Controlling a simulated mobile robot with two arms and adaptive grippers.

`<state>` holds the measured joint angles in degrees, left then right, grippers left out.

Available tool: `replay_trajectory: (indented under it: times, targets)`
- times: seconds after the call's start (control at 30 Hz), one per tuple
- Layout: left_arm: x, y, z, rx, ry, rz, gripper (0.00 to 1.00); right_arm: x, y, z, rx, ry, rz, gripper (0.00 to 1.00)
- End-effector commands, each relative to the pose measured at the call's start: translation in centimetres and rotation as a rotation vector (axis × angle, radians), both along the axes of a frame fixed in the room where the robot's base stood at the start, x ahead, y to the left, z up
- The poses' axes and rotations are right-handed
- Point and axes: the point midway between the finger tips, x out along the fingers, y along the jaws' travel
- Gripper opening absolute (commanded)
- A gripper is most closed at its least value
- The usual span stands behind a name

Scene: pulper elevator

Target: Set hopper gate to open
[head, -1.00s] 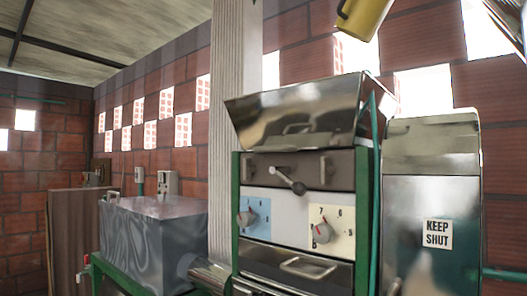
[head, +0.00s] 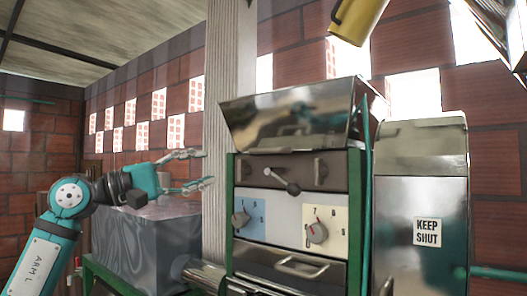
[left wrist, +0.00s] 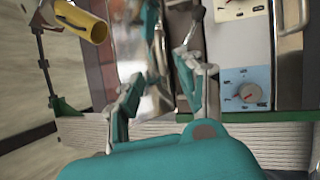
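The lever's arm slants down to the right. No label for the gate is readable. My left gripper (head: 201,168) is open and empty, left of the green frame and apart from the lever. In the left wrist view the open fingers (left wrist: 166,75) show beside the panel, and the knob (left wrist: 197,12) appears near the top. My right gripper is not in view.
A blue-backed dial (head: 240,219) and a cream-backed dial (head: 316,232) sit below the lever. A metal cabinet marked KEEP SHUT (head: 428,232) stands at the right. A grey box (head: 155,240) stands under my left arm. A yellow cylinder (head: 357,18) hangs above.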

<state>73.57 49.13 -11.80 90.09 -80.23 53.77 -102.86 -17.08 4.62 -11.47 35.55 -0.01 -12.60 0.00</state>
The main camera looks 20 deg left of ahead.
Motion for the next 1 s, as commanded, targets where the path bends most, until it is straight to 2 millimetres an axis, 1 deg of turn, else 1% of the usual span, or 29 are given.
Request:
replay_trajectory:
  times: [0.03, 0.1, 0.17, 0.27, 0.37, 0.8, 1.0]
  targets:
    - [-0.4, 0.8, 0.6, 0.054, -0.021, 0.034, 0.37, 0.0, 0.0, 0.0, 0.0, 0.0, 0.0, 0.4]
    - [-0.5, 1.5, 1.0, 0.1, -0.034, 0.062, 0.37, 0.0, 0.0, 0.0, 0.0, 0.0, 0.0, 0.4]
    - [-0.4, 1.5, 1.1, 0.118, -0.038, 0.07, 0.37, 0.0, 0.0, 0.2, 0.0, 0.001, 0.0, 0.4]
    - [0.3, 0.8, 1.4, 0.121, -0.038, 0.069, 0.37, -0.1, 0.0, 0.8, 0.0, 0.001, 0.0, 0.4]
    - [1.5, -0.4, 1.9, 0.118, -0.038, 0.065, 0.37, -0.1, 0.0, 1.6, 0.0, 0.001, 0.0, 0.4]
    - [8.3, -6.9, 3.8, 0.112, -0.037, 0.063, 0.37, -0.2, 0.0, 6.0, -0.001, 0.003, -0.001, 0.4]
    - [10.7, -9.0, 4.2, 0.114, -0.037, 0.066, 0.37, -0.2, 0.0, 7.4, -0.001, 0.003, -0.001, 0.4]
